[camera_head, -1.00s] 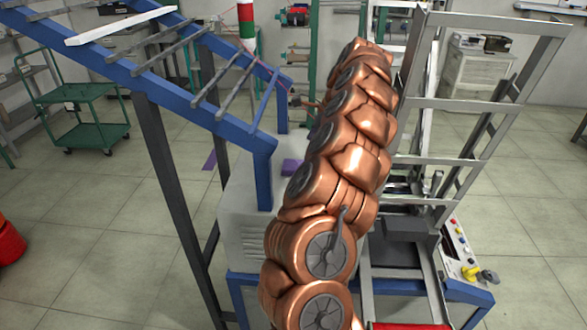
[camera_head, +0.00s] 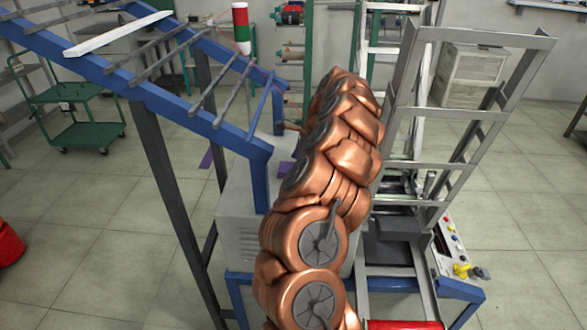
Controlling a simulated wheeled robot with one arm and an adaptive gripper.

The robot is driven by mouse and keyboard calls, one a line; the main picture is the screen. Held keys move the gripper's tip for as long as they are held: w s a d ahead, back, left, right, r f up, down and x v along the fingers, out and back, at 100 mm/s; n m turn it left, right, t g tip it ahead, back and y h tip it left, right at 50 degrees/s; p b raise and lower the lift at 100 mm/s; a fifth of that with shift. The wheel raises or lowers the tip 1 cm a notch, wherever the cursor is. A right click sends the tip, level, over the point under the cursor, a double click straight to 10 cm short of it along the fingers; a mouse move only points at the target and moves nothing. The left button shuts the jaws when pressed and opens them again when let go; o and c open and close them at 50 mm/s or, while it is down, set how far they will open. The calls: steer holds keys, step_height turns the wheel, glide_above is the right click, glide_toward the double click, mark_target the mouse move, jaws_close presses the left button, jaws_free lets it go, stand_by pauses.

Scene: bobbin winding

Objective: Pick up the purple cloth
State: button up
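A purple patch (camera_head: 286,171), likely the cloth, lies on top of the pale grey machine box (camera_head: 236,222). My copper-coloured arm covers its right side, so its full shape is hidden. A second, thin purple piece (camera_head: 206,159) shows farther back at floor level, behind the dark frame leg; I cannot tell what it is. My arm reaches up and away through the middle of the view, passing just right of the purple patch. My gripper is hidden beyond the arm's far end, so its fingers and anything in them do not show.
A blue sloping rack (camera_head: 205,121) with grey bars rises left of the arm, its post close to the purple patch. A grey metal frame (camera_head: 468,105) and a control panel (camera_head: 456,245) with a yellow knob stand right. A green cart (camera_head: 75,115) stands on open floor at left.

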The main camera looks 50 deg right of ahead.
steer(key=shift+f, duration=0.25)
stand_by(0.5)
steer(key=c, duration=1.1)
steer(key=shift+r, duration=0.1)
steer(key=shift+c, duration=0.2)
